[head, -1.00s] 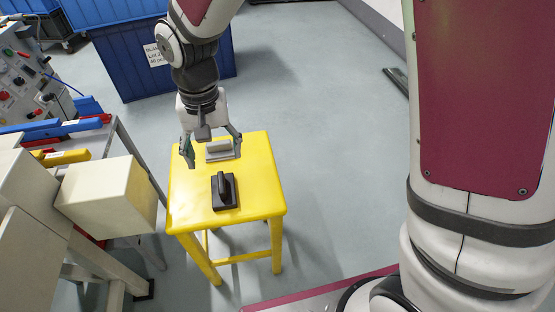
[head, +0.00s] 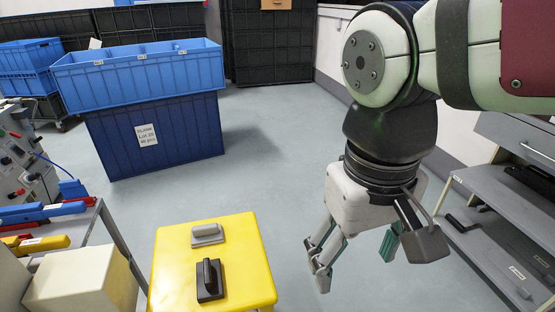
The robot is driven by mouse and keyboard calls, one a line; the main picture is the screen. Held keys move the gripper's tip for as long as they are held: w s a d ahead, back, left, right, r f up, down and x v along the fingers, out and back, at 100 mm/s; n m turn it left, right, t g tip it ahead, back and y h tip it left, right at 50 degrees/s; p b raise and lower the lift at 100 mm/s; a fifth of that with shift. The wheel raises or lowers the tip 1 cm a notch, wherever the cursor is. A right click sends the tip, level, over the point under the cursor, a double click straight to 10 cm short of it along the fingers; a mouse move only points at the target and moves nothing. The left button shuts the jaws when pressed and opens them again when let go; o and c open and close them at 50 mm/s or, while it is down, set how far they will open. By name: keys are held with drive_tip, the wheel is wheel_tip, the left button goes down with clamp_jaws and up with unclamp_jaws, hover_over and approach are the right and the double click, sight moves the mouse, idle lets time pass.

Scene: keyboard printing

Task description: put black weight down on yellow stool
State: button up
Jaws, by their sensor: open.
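The black weight (head: 210,281), a flat block with an upright handle, rests upright on the yellow stool (head: 254,270), near the middle of its seat. A grey weight (head: 207,235) of similar shape sits on the same seat, just behind it. My gripper (head: 353,262) is open and empty. It hangs to the right of the stool in the picture, apart from both weights, with its fingers pointing down.
Blue crates (head: 150,115) are stacked behind the stool. A bench with a cream box (head: 82,283) and blue and yellow tools stands at the left. A grey shelf unit (head: 500,235) is at the right. Open floor (head: 290,150) lies between.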

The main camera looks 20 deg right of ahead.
drive_tip(key=s+d, duration=0.1)
drive_tip(key=s, duration=0.5)
drive_tip(key=shift+s+d+f+y, duration=0.2)
drive_tip(key=shift+s+f+y, duration=0.1)
drive_tip(key=shift+s+f, duration=0.05)
wheel_tip(320, 180, up, 30)
drive_tip(key=t+p, duration=0.4)
drive_tip(key=p, duration=2.4)
drive_tip(key=shift+d, duration=0.25)
drive_tip(key=shift+r, duration=0.1)
